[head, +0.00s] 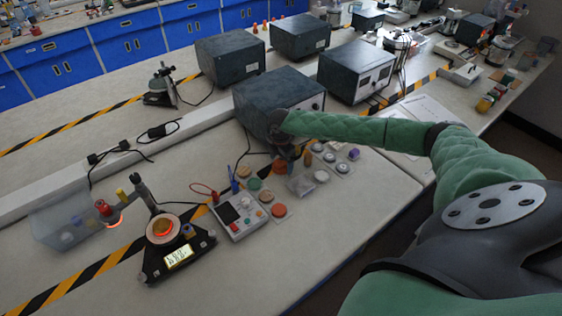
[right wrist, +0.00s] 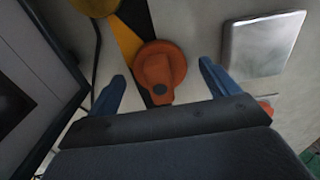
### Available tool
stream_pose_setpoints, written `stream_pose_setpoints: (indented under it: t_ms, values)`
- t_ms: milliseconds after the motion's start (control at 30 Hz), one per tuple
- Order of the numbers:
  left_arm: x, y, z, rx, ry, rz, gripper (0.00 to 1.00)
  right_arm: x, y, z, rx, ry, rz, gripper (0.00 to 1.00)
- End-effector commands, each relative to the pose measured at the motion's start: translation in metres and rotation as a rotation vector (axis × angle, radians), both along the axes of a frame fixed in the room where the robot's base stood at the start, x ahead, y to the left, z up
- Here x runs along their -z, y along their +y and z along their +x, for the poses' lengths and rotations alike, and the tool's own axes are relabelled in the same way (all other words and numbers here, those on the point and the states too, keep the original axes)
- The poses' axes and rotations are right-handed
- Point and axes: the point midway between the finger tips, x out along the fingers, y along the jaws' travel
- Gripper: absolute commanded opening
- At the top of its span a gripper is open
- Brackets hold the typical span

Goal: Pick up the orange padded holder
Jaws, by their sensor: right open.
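The orange padded holder (right wrist: 172,60) lies on the bench in the right wrist view, a round orange piece with a raised tab and a dark spot at its near end. My right gripper (right wrist: 162,74) is open, with one blue finger on each side of the holder and visible gaps between. Whether the fingers are down at its height I cannot tell. My left gripper is not in view.
A silver plate (right wrist: 262,42) lies close to the right finger. The dark box (head: 277,98) stands right beside my right gripper.

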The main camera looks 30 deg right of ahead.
Motion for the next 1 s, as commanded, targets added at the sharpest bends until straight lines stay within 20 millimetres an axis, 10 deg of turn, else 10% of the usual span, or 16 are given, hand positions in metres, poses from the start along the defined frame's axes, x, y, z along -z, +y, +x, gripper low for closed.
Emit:
stream_pose_setpoints:
  t_ms: [333,600,1000]
  values:
    - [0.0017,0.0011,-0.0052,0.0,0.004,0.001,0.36,0.0052,0.0003,-0.0002,-0.001,-0.001,0.0,0.85]
    - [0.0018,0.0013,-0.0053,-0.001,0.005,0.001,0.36,0.005,0.0001,-0.0002,-0.001,-0.001,0.0,0.37]
    - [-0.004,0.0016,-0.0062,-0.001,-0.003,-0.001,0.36,-0.0033,0.0,0.0,-0.001,-0.001,0.0,0.37]
